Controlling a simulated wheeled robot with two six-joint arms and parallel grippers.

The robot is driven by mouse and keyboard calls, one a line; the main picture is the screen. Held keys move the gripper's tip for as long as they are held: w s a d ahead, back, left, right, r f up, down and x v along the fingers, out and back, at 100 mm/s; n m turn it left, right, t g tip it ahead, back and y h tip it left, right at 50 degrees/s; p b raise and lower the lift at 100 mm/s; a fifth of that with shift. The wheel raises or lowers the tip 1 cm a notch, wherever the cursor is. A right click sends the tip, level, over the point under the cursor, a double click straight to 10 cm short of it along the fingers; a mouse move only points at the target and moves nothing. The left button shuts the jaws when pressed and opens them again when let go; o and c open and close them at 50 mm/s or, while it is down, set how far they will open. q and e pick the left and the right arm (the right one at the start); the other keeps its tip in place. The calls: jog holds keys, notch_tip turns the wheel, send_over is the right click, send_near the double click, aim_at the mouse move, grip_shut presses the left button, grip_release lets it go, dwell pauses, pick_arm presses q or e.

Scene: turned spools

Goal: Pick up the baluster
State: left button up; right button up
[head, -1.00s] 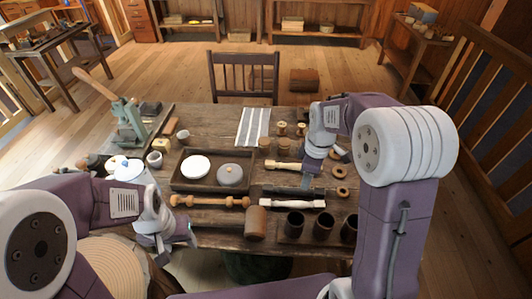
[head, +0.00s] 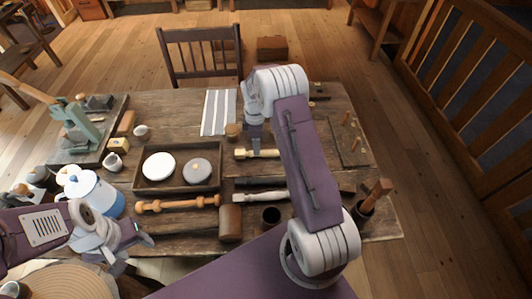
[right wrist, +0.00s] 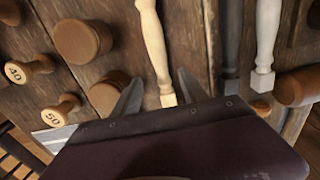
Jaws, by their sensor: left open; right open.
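A pale cream turned baluster (head: 257,153) lies on the wooden table behind a white turned piece (head: 262,196). My right gripper (head: 254,143) is over it. In the right wrist view the cream baluster (right wrist: 154,45) runs lengthwise, its square end between the open fingers of my right gripper (right wrist: 160,90); whether they touch it I cannot tell. The white piece also shows to the right there (right wrist: 265,45). An orange-brown turned piece (head: 178,204) lies in front of the tray. My left gripper (head: 138,240) is open and empty at the table's front left.
A dark tray (head: 140,184) holds a white disc and a grey lidded thing. A blue-and-white pot (head: 90,190) stands near my left gripper. A brown cylinder (head: 230,222) and dark cup (head: 271,217) stand in front. Numbered spools (right wrist: 62,109) lie left of the right gripper in the wrist view.

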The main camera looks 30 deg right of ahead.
aim_at(266, 154)
jog(key=shift+s+f, duration=0.1)
jog(key=shift+f, duration=0.05)
notch_tip(266, 154, down, 4)
jog(key=shift+s+f, duration=0.1)
jog(key=shift+f, duration=0.3)
jog(key=shift+r, duration=0.1)
jog(key=c, duration=0.4)
grip_shut()
